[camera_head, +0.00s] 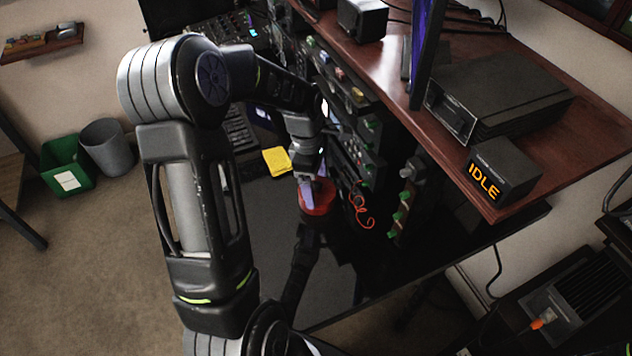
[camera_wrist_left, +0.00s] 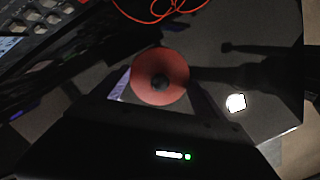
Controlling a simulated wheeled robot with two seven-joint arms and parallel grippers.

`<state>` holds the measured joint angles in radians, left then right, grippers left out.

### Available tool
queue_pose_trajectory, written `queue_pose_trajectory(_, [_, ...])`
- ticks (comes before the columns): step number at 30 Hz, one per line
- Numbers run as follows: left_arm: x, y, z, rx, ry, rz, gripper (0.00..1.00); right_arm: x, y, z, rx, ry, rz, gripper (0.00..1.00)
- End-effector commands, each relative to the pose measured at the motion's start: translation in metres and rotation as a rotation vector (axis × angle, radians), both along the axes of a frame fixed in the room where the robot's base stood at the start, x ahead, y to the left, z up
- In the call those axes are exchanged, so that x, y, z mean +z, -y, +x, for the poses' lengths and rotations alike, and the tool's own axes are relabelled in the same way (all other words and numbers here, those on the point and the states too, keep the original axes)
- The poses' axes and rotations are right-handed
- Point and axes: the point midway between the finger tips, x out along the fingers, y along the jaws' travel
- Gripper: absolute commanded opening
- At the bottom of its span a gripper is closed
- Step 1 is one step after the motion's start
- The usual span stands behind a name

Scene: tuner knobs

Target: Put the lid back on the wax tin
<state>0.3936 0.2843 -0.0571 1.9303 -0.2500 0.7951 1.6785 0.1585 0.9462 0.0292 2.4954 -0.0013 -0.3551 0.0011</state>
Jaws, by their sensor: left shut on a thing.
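A round red piece with a small dark centre, which looks like the wax tin's lid (camera_head: 318,202), is at my left gripper (camera_head: 312,190) over the glossy black desk. In the left wrist view the red lid (camera_wrist_left: 160,66) sits face-on between the two fingers of my left gripper (camera_wrist_left: 160,92), which is shut on it. I cannot make out the tin separately; it may be hidden under the red piece. I cannot tell whether the lid touches anything below. My right gripper is not in view.
A rack with green knobs (camera_head: 396,218) and a loose red cable (camera_head: 361,211) stand close to the right of the gripper. A yellow pad (camera_head: 277,161) lies to its left. The desk in front is clear. A shelf with an IDLE display (camera_head: 488,178) overhangs at right.

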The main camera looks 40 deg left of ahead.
Motion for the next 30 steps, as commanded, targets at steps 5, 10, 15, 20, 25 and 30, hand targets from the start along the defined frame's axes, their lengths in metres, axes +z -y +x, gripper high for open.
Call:
queue_pose_trajectory(5, [-0.0004,0.0002,0.0,0.0,0.0,0.0,0.44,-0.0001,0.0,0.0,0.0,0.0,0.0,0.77])
queue_pose_trajectory(10, [-0.0003,0.0002,0.0,0.0,0.0,0.0,0.44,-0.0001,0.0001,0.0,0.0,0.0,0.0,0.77])
queue_pose_trajectory(15, [-0.0006,0.0002,0.0001,0.0,0.0,0.0,0.44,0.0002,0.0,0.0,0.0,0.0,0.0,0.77])
queue_pose_trajectory(20, [-0.0007,0.0,0.0,0.0,0.0,0.0,0.44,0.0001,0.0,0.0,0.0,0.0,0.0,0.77])
queue_pose_trajectory(25, [-0.0007,0.0,0.0,0.0,0.0,0.0,0.84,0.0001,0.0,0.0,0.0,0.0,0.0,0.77])
queue_pose_trajectory(30, [-0.0007,0.0,0.0,0.0,0.0,0.0,0.98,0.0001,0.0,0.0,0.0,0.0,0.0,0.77])
